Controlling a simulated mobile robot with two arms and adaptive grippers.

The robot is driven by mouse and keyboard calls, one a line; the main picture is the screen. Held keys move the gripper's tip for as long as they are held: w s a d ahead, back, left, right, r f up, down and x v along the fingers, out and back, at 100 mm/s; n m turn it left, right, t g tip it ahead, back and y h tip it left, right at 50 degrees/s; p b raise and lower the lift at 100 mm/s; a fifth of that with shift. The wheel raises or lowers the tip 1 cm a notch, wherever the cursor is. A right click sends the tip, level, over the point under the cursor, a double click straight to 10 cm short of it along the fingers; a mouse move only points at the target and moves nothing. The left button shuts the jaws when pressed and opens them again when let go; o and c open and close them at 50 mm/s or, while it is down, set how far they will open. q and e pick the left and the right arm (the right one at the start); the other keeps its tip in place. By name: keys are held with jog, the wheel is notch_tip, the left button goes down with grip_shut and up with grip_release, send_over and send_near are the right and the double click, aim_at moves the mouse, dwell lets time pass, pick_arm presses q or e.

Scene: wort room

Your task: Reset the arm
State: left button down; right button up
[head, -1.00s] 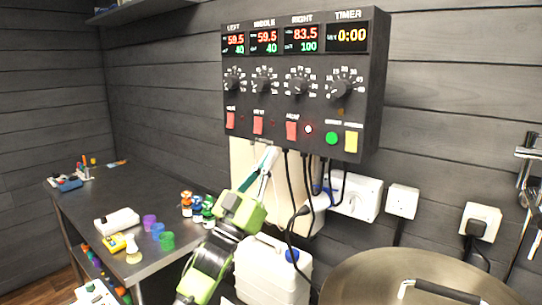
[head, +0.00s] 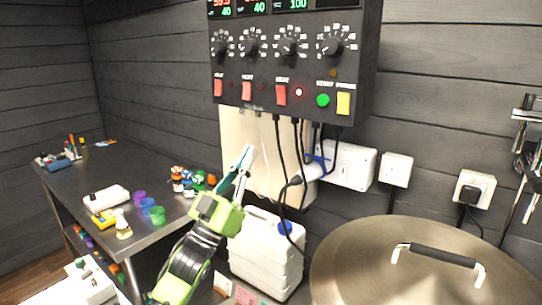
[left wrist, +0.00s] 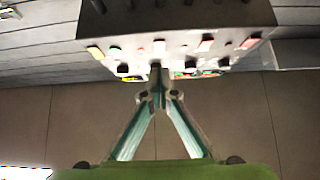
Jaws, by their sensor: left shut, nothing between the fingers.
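My left gripper (head: 246,158) is raised in the middle of the head view, fingers pointing up, below the black control box (head: 262,104). Its teal fingers meet at the tips with nothing between them. In the left wrist view the fingertips (left wrist: 156,70) are together, with the control box (left wrist: 180,22) beyond them, upside down. I cannot tell how far the tips are from the box. My right gripper is in neither view.
A white jerrycan (head: 268,262) stands just right of my left arm. A large metal lid (head: 420,270) fills the lower right. Black cables hang under the control box. A dark table (head: 110,190) with coloured cups, small bottles and a white case is at left.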

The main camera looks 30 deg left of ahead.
pick_arm(q)
jog(key=s+d+f+g+y, duration=0.1)
jog(key=d+f+g, duration=0.25)
jog(key=f, duration=0.65)
jog(key=s+d+f+n+g+y, duration=0.1)
jog(key=d+f+g, duration=0.25)
jog(key=f, duration=0.65)
jog(key=s+d+f+g+y, duration=0.15)
jog(key=f+g, duration=0.35)
jog(key=f, duration=0.6)
jog(key=s+d+f+m+g, duration=0.1)
jog(key=s+d+f+g, duration=0.3)
jog(key=s, duration=0.4)
jog(key=s+d+f+g+h, duration=0.1)
jog(key=s+d+f+g, duration=0.15)
jog(key=s+f, duration=0.55)
jog(key=s+d+f+m+g, duration=0.1)
jog(key=s+d+f+g, duration=0.3)
jog(key=s, duration=0.5)
notch_tip(320, 180, down, 25)
jog(key=s+a+g, duration=0.1)
jog(key=g, duration=0.1)
jog(key=s+a+f, duration=0.1)
jog(key=s+f, duration=0.7)
jog(key=s, duration=0.1)
jog(key=s+a+f, duration=0.2)
jog(key=s+f, duration=0.7)
jog(key=shift+a+f+g, duration=0.15)
jog(key=shift+a+g, duration=0.1)
jog(key=shift+g, duration=0.2)
